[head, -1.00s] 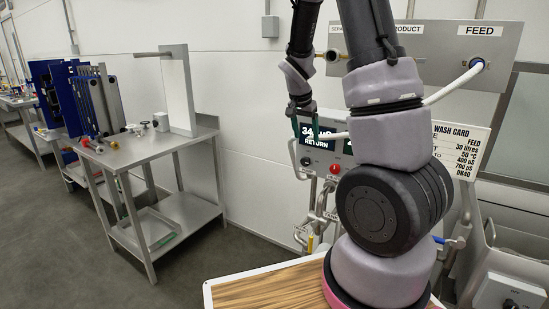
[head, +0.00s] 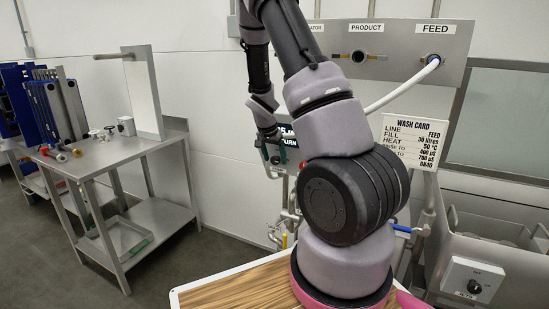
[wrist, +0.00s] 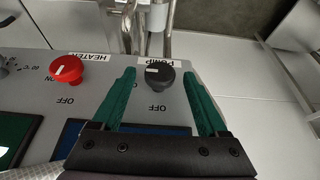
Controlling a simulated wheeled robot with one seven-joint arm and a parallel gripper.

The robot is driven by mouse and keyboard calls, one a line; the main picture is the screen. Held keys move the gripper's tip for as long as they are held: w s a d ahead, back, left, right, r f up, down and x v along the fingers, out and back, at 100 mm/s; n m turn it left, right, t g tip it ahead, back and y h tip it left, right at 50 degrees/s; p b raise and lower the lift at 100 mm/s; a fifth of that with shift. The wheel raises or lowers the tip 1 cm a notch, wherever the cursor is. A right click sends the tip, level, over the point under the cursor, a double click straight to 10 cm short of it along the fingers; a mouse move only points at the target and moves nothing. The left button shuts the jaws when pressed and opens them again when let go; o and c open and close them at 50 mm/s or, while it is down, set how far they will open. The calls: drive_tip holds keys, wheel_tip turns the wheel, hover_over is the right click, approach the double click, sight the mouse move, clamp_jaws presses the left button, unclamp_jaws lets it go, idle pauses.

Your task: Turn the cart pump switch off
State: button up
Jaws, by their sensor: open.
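The cart pump switch (wrist: 160,76) is a round black knob under a PUMP label on a grey panel in the wrist view. A white mark lies on its left side, and OFF is printed below it. My gripper (wrist: 159,72) is open, its green fingers on either side of the knob. I see gaps between fingers and knob; their depth relative to the panel is unclear. In the head view my gripper (head: 268,146) is at the cart's panel (head: 282,168), and my arm hides most of the panel and the knob.
A red HEATER knob (wrist: 66,69) sits left of the pump knob. Pipes (wrist: 155,22) run by the panel's edge. In the head view, a wash card (head: 413,141) and a separate switch box (head: 472,280) are at right. A steel table (head: 112,160) stands left, with open floor before it.

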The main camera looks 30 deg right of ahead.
clamp_jaws()
drive_tip(key=shift+a, duration=0.1)
drive_tip(key=g+h, duration=0.2)
drive_tip(key=g, duration=0.1)
drive_tip(key=shift+w+a+f+n, duration=0.1)
drive_tip(key=shift+w+a+n, duration=0.1)
drive_tip(key=shift+w+n, duration=0.15)
drive_tip(key=g+h, duration=0.1)
drive_tip(key=n+g+h, duration=0.1)
drive_tip(key=g+h, duration=0.1)
drive_tip(key=shift+w+a+f+g+h, duration=0.2)
drive_tip(key=shift+f+g+h, duration=0.1)
drive_tip(key=shift+h, duration=0.1)
drive_tip(key=shift+w+a+f+n+g+h, duration=0.15)
drive_tip(key=shift+n+g+h, duration=0.3)
drive_tip(key=shift+g+h, duration=0.5)
drive_tip(key=shift+s+d+f+n+g+h, duration=0.15)
drive_tip(key=shift+n+g+h, duration=0.3)
drive_tip(key=shift+g+h, duration=0.45)
drive_tip(key=shift+w+a+f+n+g+h, duration=0.2)
drive_tip(key=shift+n+g+h, duration=0.35)
drive_tip(key=shift+h, duration=0.6)
drive_tip(key=shift+d, duration=0.1)
